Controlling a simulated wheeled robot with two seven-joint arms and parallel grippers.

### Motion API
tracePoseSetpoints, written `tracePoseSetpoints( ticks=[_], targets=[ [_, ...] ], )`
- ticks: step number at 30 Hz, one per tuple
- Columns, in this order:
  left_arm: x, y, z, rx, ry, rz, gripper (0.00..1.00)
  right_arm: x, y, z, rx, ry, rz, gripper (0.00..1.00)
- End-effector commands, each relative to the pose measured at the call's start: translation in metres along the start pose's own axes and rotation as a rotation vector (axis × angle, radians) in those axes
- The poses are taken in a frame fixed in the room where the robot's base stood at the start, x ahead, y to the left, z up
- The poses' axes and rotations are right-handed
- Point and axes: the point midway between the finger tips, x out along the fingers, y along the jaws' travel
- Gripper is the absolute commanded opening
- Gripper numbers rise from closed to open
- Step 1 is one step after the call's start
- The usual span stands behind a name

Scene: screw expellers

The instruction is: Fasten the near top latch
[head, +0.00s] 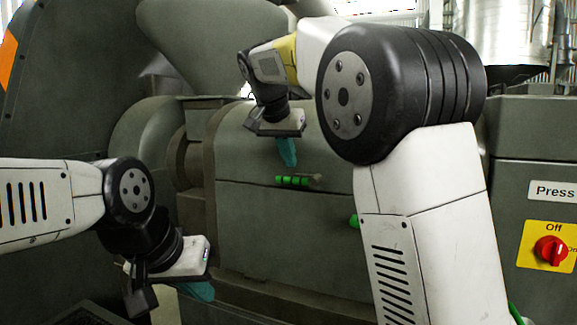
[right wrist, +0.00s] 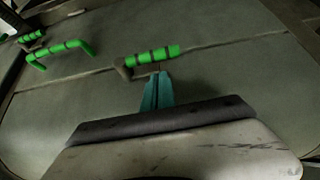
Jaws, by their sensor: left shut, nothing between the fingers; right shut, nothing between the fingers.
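A green latch handle (head: 293,181) with a dull metal end lies along the seam of the grey press housing in the head view. What looks like the same latch handle (right wrist: 152,56) shows in the right wrist view, just beyond the teal fingertips. My right gripper (head: 288,153) is shut and empty, pointing down a little above the handle in the head view; its fingers (right wrist: 158,90) also show in the right wrist view. Whether they touch the latch I cannot tell. My left gripper (head: 198,291) is shut and empty, low at the left, away from the latch.
A green handle (right wrist: 60,50) and a smaller green part (right wrist: 32,36) sit at the left in the right wrist view. A green piece (head: 353,220) is partly hidden by my right arm. A red knob (head: 550,250) on a yellow plate is at the right.

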Motion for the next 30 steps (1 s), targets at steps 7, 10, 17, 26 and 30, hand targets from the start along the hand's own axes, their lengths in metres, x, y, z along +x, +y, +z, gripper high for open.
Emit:
tracePoseSetpoints(
  ticks=[7, 10, 17, 26, 30],
  targets=[
    [0.000, 0.000, 0.000, 0.000, 0.000, 0.000, 0.00, 0.014, 0.000, 0.014, -0.001, 0.000, 0.001, 0.00],
    [0.000, 0.000, 0.000, 0.000, 0.000, 0.000, 0.00, 0.015, 0.000, 0.015, 0.000, 0.001, 0.000, 0.00],
    [0.000, 0.000, 0.000, 0.000, 0.000, 0.000, 0.00, 0.015, 0.000, 0.015, 0.000, 0.001, 0.001, 0.00],
    [0.000, 0.000, 0.000, 0.000, 0.000, 0.000, 0.00, 0.018, -0.002, 0.016, -0.022, 0.001, 0.037, 0.00],
    [0.000, 0.000, 0.000, 0.000, 0.000, 0.000, 0.00, 0.018, -0.002, 0.017, -0.034, 0.000, 0.054, 0.00]
  ],
)
